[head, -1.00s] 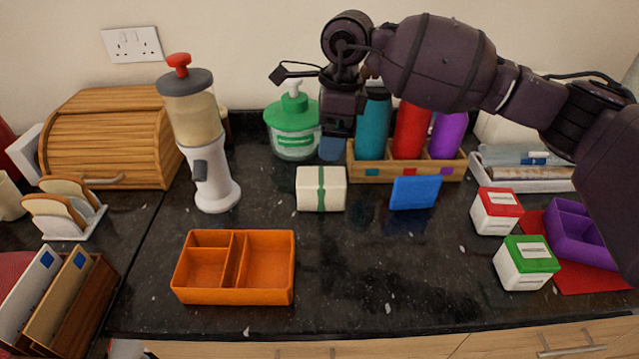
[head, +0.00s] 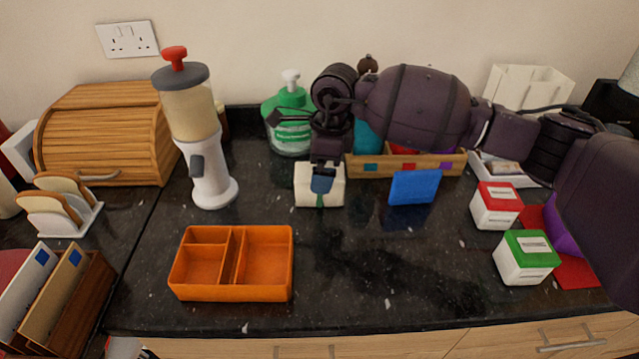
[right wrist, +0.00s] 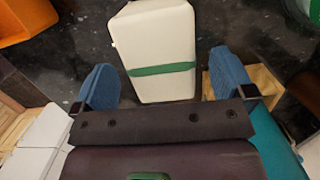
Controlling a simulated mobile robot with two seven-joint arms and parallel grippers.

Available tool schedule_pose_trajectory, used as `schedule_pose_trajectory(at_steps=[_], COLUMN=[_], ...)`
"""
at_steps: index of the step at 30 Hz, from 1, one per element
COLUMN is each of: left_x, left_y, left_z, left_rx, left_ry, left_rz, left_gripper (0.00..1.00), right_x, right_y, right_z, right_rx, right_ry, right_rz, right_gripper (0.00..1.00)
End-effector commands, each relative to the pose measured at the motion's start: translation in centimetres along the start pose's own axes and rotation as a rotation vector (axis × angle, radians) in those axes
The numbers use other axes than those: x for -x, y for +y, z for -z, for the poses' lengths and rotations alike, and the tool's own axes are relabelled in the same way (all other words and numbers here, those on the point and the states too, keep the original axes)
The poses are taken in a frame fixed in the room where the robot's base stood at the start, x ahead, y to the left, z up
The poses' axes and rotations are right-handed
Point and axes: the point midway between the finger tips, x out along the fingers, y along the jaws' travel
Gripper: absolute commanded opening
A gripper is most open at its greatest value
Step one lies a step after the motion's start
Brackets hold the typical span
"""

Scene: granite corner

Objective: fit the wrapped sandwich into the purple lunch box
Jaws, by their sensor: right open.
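The wrapped sandwich (head: 304,186) is a white block with a green band, lying on the dark counter behind the orange box. It also shows in the right wrist view (right wrist: 150,45), between and just ahead of the fingers. My right gripper (head: 322,182) is over the sandwich, pointing down. In the right wrist view its two blue fingers (right wrist: 155,88) are open, one on each side, with gaps to the sandwich. The purple lunch box (head: 562,232) stands on a red mat at the right, mostly hidden by my right arm. My left gripper is not in view.
An orange divided box (head: 264,295) stands at the front. A blue upright block (head: 414,187) is right of the sandwich. A wooden bottle rack (head: 408,166) and green-lidded dispenser (head: 290,120) stand behind. Red-lidded (head: 496,204) and green-lidded (head: 526,257) cubes stand near the red mat (head: 577,275). The middle front counter is clear.

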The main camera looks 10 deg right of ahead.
Motion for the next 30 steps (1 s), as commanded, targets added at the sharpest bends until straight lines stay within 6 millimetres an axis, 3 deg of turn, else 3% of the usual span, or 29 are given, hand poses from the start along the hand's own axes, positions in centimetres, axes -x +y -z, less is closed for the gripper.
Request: schedule_pose_trajectory(at_steps=[27, 30], left_x=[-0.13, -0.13], left_y=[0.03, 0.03], left_z=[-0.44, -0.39], left_rx=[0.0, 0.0], left_ry=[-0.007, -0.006], left_rz=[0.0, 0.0], left_gripper=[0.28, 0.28], right_x=[-0.39, -0.39], right_y=[0.0, 0.0], right_z=[0.06, 0.06], right_rx=[0.0, 0.0], right_ry=[0.0, 0.0], right_rz=[0.0, 0.0], right_gripper=[1.0, 0.86])
